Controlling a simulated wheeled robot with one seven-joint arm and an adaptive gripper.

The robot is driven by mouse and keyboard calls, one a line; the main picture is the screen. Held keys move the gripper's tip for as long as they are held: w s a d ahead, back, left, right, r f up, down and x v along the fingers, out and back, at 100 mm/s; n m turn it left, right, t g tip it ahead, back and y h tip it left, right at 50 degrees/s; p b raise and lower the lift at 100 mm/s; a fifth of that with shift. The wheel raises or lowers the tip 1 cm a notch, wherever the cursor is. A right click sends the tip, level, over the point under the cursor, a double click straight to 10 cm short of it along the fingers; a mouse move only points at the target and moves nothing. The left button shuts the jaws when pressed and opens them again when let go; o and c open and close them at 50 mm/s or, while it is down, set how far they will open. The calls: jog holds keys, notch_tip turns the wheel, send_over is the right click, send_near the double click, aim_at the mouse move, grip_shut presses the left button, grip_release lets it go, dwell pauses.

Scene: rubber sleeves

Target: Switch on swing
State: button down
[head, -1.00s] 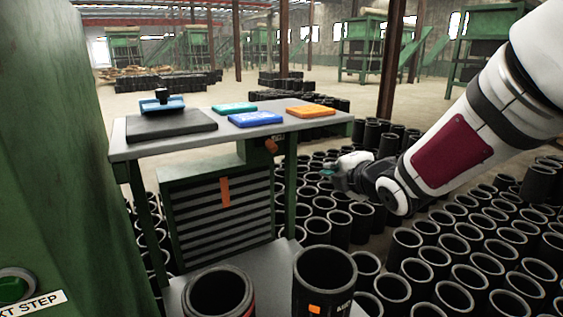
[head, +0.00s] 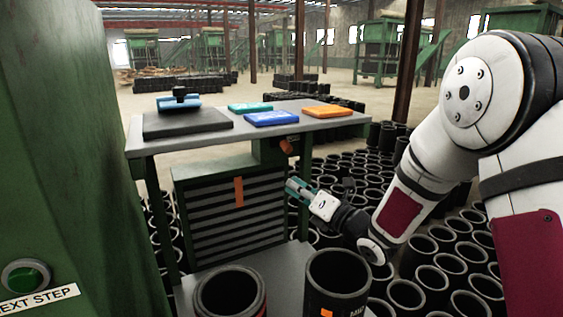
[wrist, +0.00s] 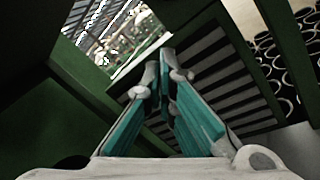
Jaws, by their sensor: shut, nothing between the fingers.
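An orange knob (head: 286,146) sits under the right part of the table top. An upright orange strip (head: 239,192) is on the slatted grey panel (head: 205,215) of the green cabinet below. I cannot tell which of these is the swing's switch. My gripper (head: 290,185), with teal finger pads, is shut and empty. It is right of the slatted panel and a little below the orange knob. In the wrist view the fingers of my gripper (wrist: 163,68) lie in front of the dark slats (wrist: 225,75). Neither orange part shows there.
The table (head: 240,135) holds a black block (head: 186,124) and blue, teal and orange plates. Two black sleeves (head: 338,270) stand on the low grey shelf. Many sleeves crowd the floor at right. A green button (head: 25,277) labelled "NEXT STEP" is at left.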

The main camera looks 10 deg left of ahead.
aim_at(283, 143)
jog(key=w+a+r+p, duration=0.2)
jog(key=w+a+r, duration=0.1)
jog(key=w, duration=0.4)
jog(key=shift+w+a+r, duration=0.3)
jog(key=shift+a+r, duration=0.05)
jog(key=shift+a, duration=0.4)
